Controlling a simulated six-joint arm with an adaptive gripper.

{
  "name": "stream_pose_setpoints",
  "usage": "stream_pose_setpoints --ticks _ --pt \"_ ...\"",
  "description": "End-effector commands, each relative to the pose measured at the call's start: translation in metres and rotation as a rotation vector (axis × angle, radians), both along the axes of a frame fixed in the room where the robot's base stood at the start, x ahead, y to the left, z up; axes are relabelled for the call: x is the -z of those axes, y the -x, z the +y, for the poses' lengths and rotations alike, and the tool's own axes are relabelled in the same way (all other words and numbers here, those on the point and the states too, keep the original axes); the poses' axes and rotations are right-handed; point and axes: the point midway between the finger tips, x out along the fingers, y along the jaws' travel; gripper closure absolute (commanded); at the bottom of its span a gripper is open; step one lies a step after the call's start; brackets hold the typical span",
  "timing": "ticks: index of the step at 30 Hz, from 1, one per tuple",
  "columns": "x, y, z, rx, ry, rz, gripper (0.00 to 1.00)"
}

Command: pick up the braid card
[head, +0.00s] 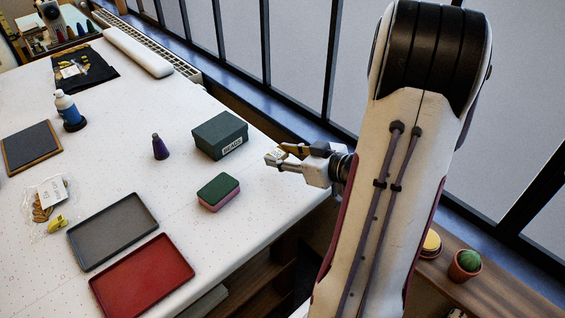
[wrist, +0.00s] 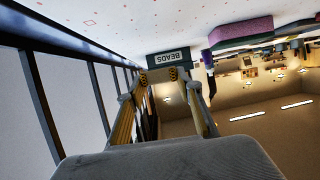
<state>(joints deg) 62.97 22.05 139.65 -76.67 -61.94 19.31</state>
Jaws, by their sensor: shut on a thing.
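My gripper (head: 279,157) is at the right edge of the white table, in the air beside the dark green beads box. In the wrist view, the two fingers of my gripper (wrist: 159,77) come together on a small pale piece, the braid card (wrist: 158,76), between their tips. Little of the card shows, and its print cannot be read. In the head view the card is too small to tell apart from the fingertips.
The beads box (head: 221,135) stands left of my gripper, with a green and pink block (head: 218,191) in front. Window bars (head: 265,45) run behind.

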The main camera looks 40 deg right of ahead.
Motion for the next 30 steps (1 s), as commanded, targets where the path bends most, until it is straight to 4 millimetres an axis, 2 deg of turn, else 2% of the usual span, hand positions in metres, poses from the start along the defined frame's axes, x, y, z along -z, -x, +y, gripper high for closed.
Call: stream_pose_setpoints --ticks 3,12,18,30 --pt "-0.015 0.0 0.0 -0.001 0.004 -0.002 0.79" --pt "-0.039 0.0 0.0 -0.001 0.002 0.0 0.79" --pt "-0.046 0.0 0.0 0.0 0.0 0.0 0.79" --pt "-0.047 0.0 0.0 0.0 0.0 0.0 0.79"
